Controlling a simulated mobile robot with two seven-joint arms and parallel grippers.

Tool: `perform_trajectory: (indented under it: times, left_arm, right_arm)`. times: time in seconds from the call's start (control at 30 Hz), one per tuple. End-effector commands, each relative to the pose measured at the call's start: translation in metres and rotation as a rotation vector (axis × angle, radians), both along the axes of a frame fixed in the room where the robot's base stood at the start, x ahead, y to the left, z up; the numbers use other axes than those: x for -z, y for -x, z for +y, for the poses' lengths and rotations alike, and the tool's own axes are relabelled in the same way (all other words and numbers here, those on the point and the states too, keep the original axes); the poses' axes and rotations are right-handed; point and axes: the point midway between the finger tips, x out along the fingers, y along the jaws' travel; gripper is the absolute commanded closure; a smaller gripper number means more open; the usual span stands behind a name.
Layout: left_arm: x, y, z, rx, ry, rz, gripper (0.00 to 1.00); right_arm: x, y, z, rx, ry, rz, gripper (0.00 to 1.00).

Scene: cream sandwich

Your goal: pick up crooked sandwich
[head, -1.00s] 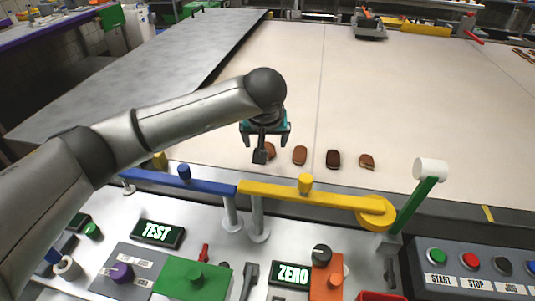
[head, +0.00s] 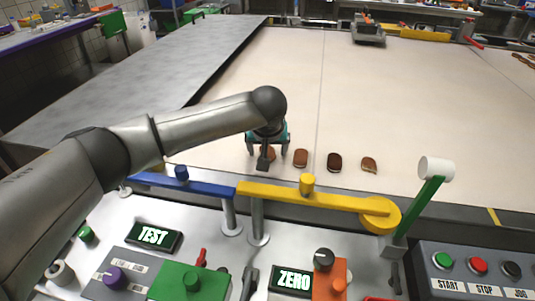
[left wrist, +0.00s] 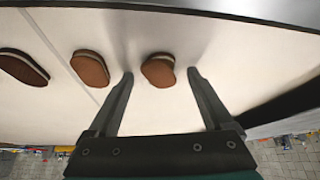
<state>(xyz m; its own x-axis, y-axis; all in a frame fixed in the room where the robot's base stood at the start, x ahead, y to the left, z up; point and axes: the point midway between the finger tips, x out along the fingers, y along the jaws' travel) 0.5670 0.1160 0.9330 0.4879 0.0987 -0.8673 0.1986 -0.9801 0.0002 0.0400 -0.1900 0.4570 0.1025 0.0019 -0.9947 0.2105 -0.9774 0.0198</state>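My left gripper (head: 267,152) is open, low over the leftmost sandwich (head: 271,155) of a row on the pale belt. In the left wrist view my left gripper (left wrist: 160,73) has a finger on each side of this brown sandwich (left wrist: 158,71), with gaps on both sides. Its two layers look shifted against each other there. To its right in the head view lie a brown sandwich (head: 301,159), a darker one (head: 334,162) and a rightmost one (head: 369,165) that also looks uneven. My right gripper is in neither view.
A blue bar (head: 205,186) and a yellow bar (head: 290,191) on posts run along the belt's near edge, below my gripper. A green lever with a white knob (head: 437,168) stands at the right. The belt (head: 400,95) beyond the row is clear.

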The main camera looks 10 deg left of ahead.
Motion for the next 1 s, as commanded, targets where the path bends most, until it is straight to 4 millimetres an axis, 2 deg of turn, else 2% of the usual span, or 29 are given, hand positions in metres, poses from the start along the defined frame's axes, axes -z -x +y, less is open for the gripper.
perform_trajectory:
  times: [0.07, 0.73, 1.0]
  left_arm:
    - [-0.0002, 0.0001, -0.0001, 0.0, 0.0, 0.0, 0.25]
    - [0.0001, 0.0003, 0.0, 0.0, 0.0, 0.0, 1.0]
    - [-0.0014, 0.0001, 0.0001, 0.0, 0.0, 0.0, 1.0]
  right_arm:
    - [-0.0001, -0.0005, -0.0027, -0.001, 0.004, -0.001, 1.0]
    - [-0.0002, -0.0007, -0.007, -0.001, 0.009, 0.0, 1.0]
    - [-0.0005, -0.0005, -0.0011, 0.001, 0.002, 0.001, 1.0]
